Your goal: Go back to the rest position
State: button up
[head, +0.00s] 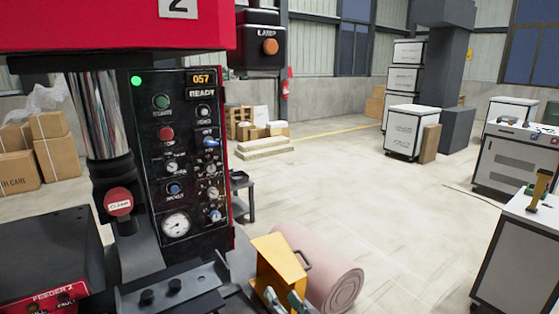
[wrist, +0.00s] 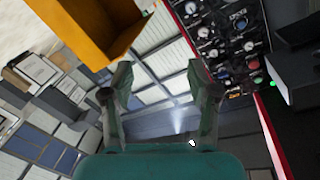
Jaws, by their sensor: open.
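My gripper (wrist: 158,72) is open in the wrist view, its two green fingers spread apart with nothing between them. In the head view the gripper (head: 281,295) shows only in part at the bottom edge, its fingertips just in front of a yellow bin (head: 279,262). The yellow bin also shows at the top of the wrist view (wrist: 88,28), beyond the fingertips and to the left. I cannot tell how far it is from the fingers. The rest of my gripper is cut off in the head view.
A black control panel (head: 180,145) with a lit green lamp and a READY display stands at the left. A pink roll (head: 325,272) lies behind the yellow bin. White cabinets (head: 512,160) stand at the right. The floor in the middle is clear.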

jog(key=s+d+f+h, duration=0.2)
jog(key=s+d+f, duration=0.5)
jog(key=s, duration=0.4)
jog(key=s+d+f+h, duration=0.2)
jog(key=s+d+f, duration=0.3)
jog(key=s+f, duration=0.5)
jog(key=s+d+r+h, duration=0.1)
jog(key=s+d, duration=0.1)
jog(key=s, duration=0.6)
jog(key=s+d+r+n+h, duration=0.1)
jog(key=s+r, duration=0.1)
jog(key=s, duration=0.7)
jog(key=s+d+r+h, duration=0.1)
jog(key=s+d, duration=0.1)
jog(key=s, duration=0.7)
jog(key=shift+d+r+n+g, duration=0.3)
jog(key=shift+d+g, duration=0.05)
jog(key=shift+g, duration=0.05)
